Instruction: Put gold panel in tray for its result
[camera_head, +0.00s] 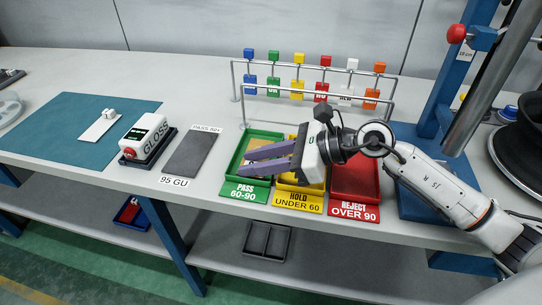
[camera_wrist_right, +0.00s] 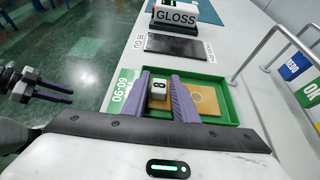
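The gold panel (camera_wrist_right: 203,100) lies in the green PASS 60-90 tray (camera_wrist_right: 232,104); part of it also shows in the head view (camera_head: 257,144). Its white block handle (camera_wrist_right: 158,89), marked 8, stands between the purple fingers of my right gripper (camera_wrist_right: 160,78). This gripper (camera_head: 242,163) is open over the green tray, with its fingers around the handle. The fingers hide part of the panel and tray. My left gripper (camera_wrist_right: 62,92) shows at the left of the right wrist view, open and empty, away from the bench. The gloss meter (camera_head: 147,137) stands left of the dark 95 GU plate (camera_head: 191,153).
A rack (camera_head: 318,88) with colored tags stands behind. A white panel (camera_head: 100,128) lies on the teal mat (camera_head: 55,133). A blue stand (camera_head: 447,80) is at right.

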